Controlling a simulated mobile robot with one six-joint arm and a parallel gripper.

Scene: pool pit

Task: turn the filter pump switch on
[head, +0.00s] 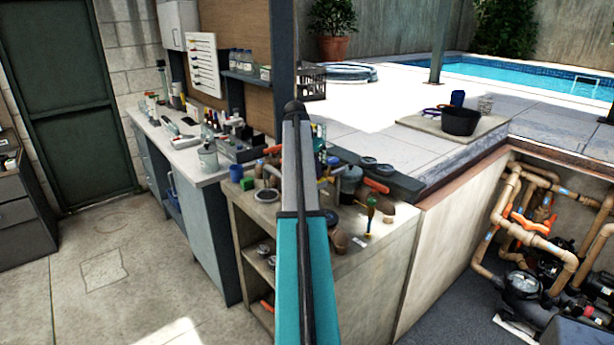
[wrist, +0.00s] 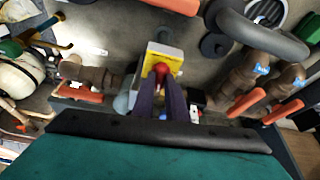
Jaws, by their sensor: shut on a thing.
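In the wrist view a yellow plate or box (wrist: 167,54) with a red knob (wrist: 162,71) on it lies straight ahead; it looks like the switch. My gripper (wrist: 161,79) is shut on the red knob, with its dark fingers to both sides of it. The fingers cover part of the knob, and I cannot read any on or off mark. In the head view my teal arm stands in the middle, and neither the gripper nor the switch can be made out. The pump and filter pipes (head: 540,232) stand in the pit at the right.
In the wrist view, orange-handled valves (wrist: 247,103) and brown fittings (wrist: 287,78) lie close on the right. A thick grey pipe (wrist: 255,35) curves above them. Another orange handle (wrist: 80,93) is on the left. In the head view a cluttered bench (head: 375,245) stands behind my arm.

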